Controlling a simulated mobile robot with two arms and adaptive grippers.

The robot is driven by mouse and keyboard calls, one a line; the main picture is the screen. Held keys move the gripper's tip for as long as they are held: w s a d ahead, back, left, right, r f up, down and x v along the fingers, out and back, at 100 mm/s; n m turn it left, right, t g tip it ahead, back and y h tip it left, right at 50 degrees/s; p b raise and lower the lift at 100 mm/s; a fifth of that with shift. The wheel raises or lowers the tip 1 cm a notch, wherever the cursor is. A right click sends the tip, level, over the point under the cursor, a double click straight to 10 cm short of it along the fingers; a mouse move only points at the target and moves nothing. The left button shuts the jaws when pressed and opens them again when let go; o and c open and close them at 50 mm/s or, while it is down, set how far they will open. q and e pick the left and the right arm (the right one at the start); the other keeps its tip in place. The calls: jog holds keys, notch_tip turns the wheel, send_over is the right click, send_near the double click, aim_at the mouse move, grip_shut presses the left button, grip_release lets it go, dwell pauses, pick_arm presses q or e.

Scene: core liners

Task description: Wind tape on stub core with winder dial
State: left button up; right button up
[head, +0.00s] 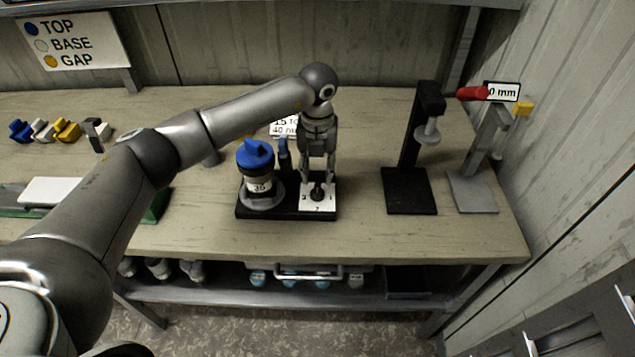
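The winder has a black base (287,212) near the middle of the bench. On its left stands a dark core (258,171) with a blue top (255,152) and a white label reading 35. On its right is a white dial plate (318,206) with small numbers and a black knob (318,191). My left gripper (318,180) points down over the dial, its fingers apart on either side of the knob. I cannot tell whether they touch it. A small blue-topped post (284,152) stands between core and gripper. My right gripper is out of view.
A black stand (409,192) and a grey gauge stand (472,192) marked 0 mm are at the right. Blue, white and yellow pieces (42,130) lie at the far left. A sign (70,43) reads TOP, BASE, GAP. The front bench strip is clear.

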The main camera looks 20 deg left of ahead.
aim_at(318, 187)
pick_arm(q)
notch_tip(318, 187, down, 6)
jog(key=shift+r+p, duration=0.1)
jog(key=shift+p, duration=0.45)
grip_shut()
